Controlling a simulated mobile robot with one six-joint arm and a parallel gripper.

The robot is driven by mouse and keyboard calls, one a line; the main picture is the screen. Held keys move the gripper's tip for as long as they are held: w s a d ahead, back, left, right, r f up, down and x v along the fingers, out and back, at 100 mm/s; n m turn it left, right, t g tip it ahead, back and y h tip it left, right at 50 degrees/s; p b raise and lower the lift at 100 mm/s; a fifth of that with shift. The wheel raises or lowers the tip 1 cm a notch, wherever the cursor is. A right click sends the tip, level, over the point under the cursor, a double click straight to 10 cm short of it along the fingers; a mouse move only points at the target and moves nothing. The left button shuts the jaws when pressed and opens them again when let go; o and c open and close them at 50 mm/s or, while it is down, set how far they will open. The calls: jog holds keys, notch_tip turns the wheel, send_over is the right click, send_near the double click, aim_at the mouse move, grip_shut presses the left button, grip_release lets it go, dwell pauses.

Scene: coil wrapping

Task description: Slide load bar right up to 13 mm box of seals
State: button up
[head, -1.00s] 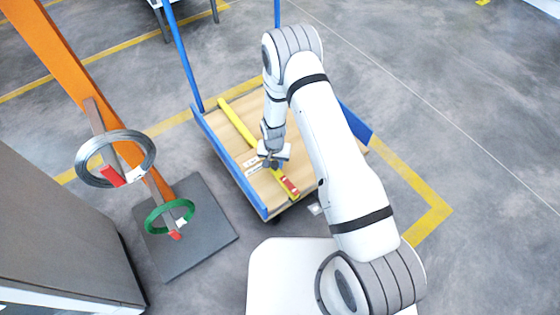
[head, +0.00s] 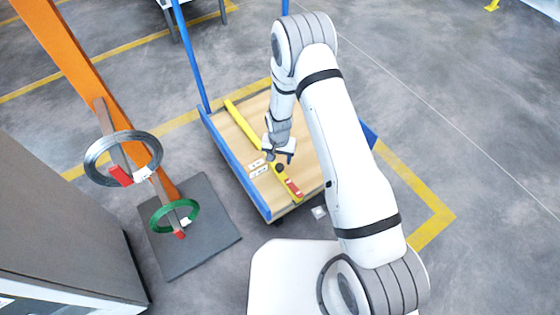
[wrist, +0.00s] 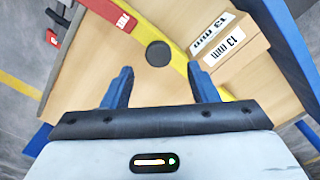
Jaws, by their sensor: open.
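The load bar (head: 245,122) is a long yellow bar with a red end, lying slantwise across the wooden cart deck. A round black knob (wrist: 158,53) sits on it. The box of seals (wrist: 232,47), light brown with white "13 mm" labels, lies beside the bar; its labels also show in the head view (head: 257,168). Box and bar are very close in the wrist view; I cannot tell whether they touch. My gripper (wrist: 163,85) is open and empty, its blue fingers apart, just short of the knob. In the head view my gripper (head: 278,153) is above the bar.
The cart deck (head: 235,138) has blue edge rails and blue uprights. Left of it, an orange post stands on a grey base plate (head: 205,245), with a grey wire coil (head: 93,152) and a green coil (head: 160,213) on arms. Open floor lies to the right.

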jog(key=shift+r, duration=1.45)
